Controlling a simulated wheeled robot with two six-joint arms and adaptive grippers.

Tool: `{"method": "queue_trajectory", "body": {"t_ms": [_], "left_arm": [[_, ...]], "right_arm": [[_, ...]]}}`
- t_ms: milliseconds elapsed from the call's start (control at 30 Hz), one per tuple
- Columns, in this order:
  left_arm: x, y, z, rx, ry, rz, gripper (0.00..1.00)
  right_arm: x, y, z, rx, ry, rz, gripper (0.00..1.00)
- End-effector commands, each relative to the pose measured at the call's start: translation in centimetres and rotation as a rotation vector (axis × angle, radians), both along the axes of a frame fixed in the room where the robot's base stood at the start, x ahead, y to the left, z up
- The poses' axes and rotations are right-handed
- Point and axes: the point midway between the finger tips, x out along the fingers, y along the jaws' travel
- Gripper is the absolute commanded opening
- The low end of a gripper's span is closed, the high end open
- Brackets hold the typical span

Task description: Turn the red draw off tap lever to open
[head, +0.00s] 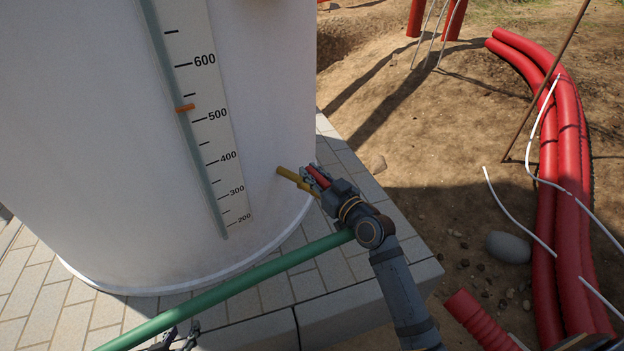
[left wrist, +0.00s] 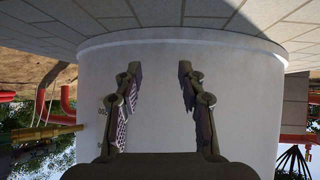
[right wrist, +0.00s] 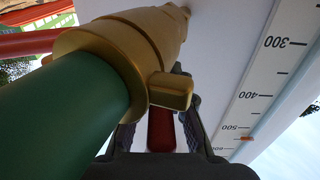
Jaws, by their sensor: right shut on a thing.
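The red tap lever (head: 318,177) lies between the fingers of my right gripper (head: 314,181), beside the white tank's lower right side. In the right wrist view the red lever (right wrist: 161,130) shows between the dark fingers, which are shut on it. The brass tap (head: 288,175) sticks out of the tank wall; its brass body (right wrist: 125,45) fills the upper part of the right wrist view. My left gripper (left wrist: 158,105) is open and empty, facing the tank; only its edge shows at the bottom of the head view.
The white tank (head: 110,150) carries a number scale (head: 215,110) with an orange marker. Paving (head: 340,300) surrounds the tank. Red pipes (head: 567,150) lie on the dirt at right.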

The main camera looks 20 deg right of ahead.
Motion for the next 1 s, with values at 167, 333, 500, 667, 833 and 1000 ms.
{"method": "queue_trajectory", "body": {"t_ms": [167,333,500,667,833,1000], "left_arm": [[3.2,0.3,4.2,0.008,-0.205,0.013,0.4],[5.5,0.6,8.7,0.012,-0.398,0.022,0.4],[6.9,0.7,13.6,0.017,-0.597,0.029,0.4],[7.4,0.8,17.9,0.019,-0.766,0.033,0.4],[7.4,0.8,20.6,0.019,-0.873,0.036,0.4],[7.3,0.8,21.2,0.019,-0.895,0.036,0.4]], "right_arm": [[0.1,-0.1,0.0,-0.001,-0.003,0.02,0.0],[0.1,-0.1,0.0,-0.002,-0.003,0.039,0.0],[0.1,-0.1,0.0,-0.003,-0.004,0.058,0.0],[0.0,-0.1,0.1,-0.003,-0.003,0.075,0.0],[0.0,-0.1,0.1,-0.003,-0.003,0.085,0.0],[0.0,-0.1,0.2,-0.004,-0.002,0.088,0.0]]}}
